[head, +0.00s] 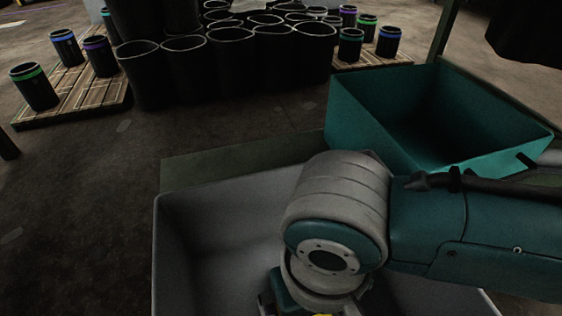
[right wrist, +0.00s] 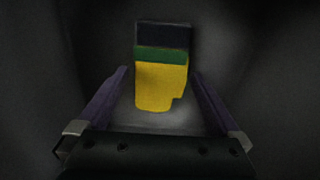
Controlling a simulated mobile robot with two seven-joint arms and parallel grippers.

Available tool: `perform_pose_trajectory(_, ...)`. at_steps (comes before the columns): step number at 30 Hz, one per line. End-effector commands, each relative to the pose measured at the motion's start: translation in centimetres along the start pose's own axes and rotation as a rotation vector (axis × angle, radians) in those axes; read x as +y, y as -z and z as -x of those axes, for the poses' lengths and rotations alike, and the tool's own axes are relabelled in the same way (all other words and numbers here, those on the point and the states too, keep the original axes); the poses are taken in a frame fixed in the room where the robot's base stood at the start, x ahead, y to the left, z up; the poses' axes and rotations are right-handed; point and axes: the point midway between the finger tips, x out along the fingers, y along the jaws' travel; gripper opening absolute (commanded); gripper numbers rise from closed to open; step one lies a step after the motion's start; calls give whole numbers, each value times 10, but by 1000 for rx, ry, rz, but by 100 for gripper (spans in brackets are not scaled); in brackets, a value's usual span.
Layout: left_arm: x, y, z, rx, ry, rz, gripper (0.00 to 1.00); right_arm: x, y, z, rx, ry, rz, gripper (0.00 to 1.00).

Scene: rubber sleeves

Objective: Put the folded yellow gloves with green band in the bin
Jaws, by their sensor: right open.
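The folded yellow gloves with a green band and a dark cuff (right wrist: 160,85) lie ahead of my right gripper (right wrist: 160,74) in the right wrist view. Its two purple fingers are spread apart, one on each side of the gloves, with gaps. Nothing is held. In the head view my right arm reaches down into a grey open bin (head: 215,205), and its wrist hides most of the inside. An empty-looking teal bin (head: 375,125) stands behind on the right. My left gripper is out of view.
Many black cylindrical sleeves (head: 145,75) stand packed at the back. Banded black sleeves stand on a wooden pallet (head: 85,105) at the left and another (head: 375,60) at the right. The floor at the left (head: 80,200) is clear.

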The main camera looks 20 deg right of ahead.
Motion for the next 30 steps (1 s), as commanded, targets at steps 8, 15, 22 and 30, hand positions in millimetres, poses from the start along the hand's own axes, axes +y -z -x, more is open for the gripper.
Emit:
perform_pose_trajectory(8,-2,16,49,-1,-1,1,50,0,0,69,1,1,0,100)
perform_pose_trajectory(15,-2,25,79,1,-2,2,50,0,0,113,0,1,0,100)
perform_pose_trajectory(22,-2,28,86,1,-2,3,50,0,0,126,-1,0,-1,100)
perform_pose_trajectory(30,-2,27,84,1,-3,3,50,0,0,125,0,0,-1,100)
